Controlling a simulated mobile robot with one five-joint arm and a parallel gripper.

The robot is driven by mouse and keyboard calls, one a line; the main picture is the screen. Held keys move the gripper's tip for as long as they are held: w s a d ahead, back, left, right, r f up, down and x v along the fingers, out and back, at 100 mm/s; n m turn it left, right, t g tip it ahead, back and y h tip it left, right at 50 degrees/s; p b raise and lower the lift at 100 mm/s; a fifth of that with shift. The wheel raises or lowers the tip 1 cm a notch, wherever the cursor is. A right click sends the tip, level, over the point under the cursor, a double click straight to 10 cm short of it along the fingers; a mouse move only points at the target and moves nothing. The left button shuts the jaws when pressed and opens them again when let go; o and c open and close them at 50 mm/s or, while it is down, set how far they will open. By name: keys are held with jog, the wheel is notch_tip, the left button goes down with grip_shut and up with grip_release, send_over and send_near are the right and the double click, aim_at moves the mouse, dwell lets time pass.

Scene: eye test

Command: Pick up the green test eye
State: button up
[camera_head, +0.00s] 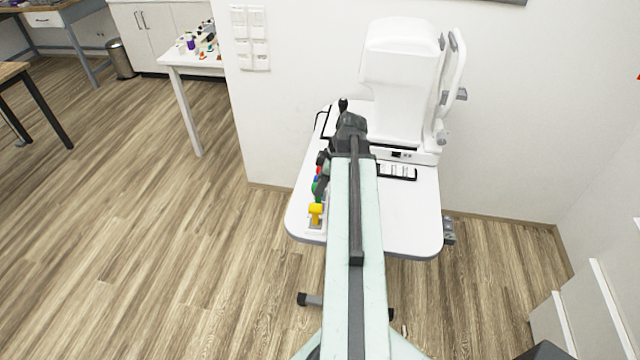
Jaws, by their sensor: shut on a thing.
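The green test eye (315,188) shows as a small green patch on the left side of the white table, mostly hidden by my gripper. My gripper (321,188) is dark, points down to the left of my arm and is shut on the green test eye. The fingertips are small and partly covered, and I cannot tell whether the green test eye is lifted clear of its holder. A yellow test eye (315,210) stands nearest in the white holder (314,228). Blue (316,179) and red (319,170) test eyes show just behind the green one.
The white table (412,228) carries a large white eye instrument (398,85) at the back and a dark-framed card (397,172) right of my arm. The table's front right is clear. A wall stands behind. A side table (190,62) with small items is far left.

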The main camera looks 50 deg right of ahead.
jog(key=shift+r+p, duration=1.3)
jog(key=shift+r, duration=0.3)
